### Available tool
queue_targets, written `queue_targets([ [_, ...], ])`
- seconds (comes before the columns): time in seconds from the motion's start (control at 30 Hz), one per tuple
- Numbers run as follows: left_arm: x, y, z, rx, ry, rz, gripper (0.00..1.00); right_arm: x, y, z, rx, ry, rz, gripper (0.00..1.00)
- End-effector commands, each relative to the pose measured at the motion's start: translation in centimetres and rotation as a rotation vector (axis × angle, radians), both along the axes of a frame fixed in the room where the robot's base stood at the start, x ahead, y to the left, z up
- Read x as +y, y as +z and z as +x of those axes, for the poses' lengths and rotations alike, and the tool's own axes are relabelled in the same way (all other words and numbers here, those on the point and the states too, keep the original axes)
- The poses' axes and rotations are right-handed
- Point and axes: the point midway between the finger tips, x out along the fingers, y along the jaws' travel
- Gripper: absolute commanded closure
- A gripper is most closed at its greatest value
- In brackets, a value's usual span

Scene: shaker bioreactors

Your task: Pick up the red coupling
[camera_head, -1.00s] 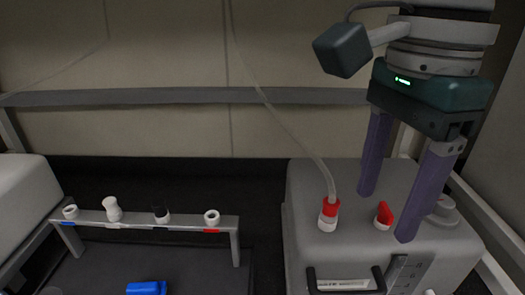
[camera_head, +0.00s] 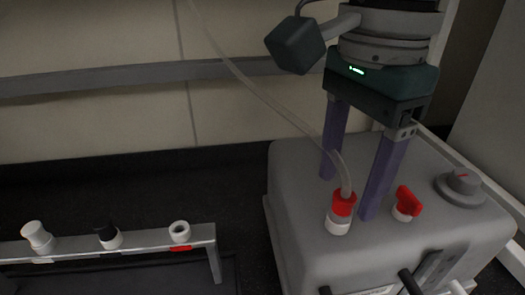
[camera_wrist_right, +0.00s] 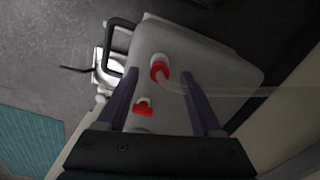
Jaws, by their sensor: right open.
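The red coupling (camera_head: 343,204) sits on a white port on top of the grey bioreactor box, with a clear tube rising from it. It also shows in the right wrist view (camera_wrist_right: 161,74), between my finger lines. My right gripper (camera_head: 347,197) points down with two purple fingers apart and nothing held. In the head view one finger is behind and left of the coupling, the other close on its right. Whether either finger touches it cannot be told. My left gripper is not in view.
A red valve-like cap (camera_head: 407,201) stands just right of the near finger. A grey dial (camera_head: 464,184) is farther right on the grey box (camera_head: 300,172). A rack (camera_head: 75,247) with several white and black fittings stands at left. The tube slants up left.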

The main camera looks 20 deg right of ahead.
Motion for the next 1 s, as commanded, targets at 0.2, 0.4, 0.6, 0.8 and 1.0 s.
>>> queue_targets([
  [0.2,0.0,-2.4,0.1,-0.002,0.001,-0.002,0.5,-0.3,-3.0,-0.6,0.0,0.005,0.0,0.33],
  [0.4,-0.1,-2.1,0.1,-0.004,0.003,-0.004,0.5,-0.3,-2.7,-0.6,0.0,0.005,0.0,0.36],
  [0.6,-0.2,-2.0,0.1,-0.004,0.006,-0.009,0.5,-0.3,-2.7,-0.6,0.0,0.004,0.0,0.59],
  [0.8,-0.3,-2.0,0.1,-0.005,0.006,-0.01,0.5,-0.3,-2.7,-0.6,0.0,0.005,0.0,0.81],
  [1.0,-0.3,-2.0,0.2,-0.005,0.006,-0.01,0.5,-0.3,-2.7,-0.6,0.0,0.005,0.001,1.0],
])
